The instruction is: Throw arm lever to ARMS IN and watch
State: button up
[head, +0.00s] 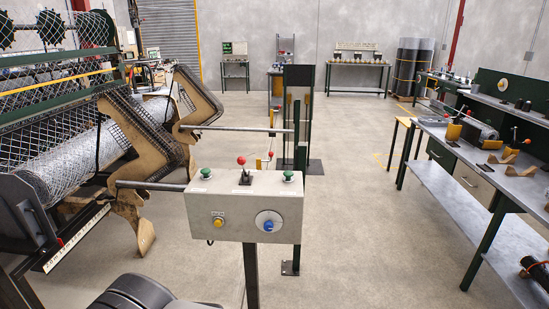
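A grey control box (243,229) stands on a dark post in the middle of the head view. On its top a lever with a red ball knob (241,160) stands roughly upright, between a left green knob (206,172) and a right green knob (288,175). The labels are too small to read, so I cannot tell which control is the arm lever. Behind the box to the left, the weaver holds a roll of chainlink mesh (75,158). Two tan curved arms (130,208) (200,100) stand at its near side. My gripper is not in view.
Another red knob (270,154) shows behind the box, near a dark green upright frame (299,100). A workbench (450,191) with tools runs along the right. The floor between box and bench is clear.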

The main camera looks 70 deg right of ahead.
aim_at(241, 160)
jog(key=z, duration=1.95)
jog(key=l, duration=0.1)
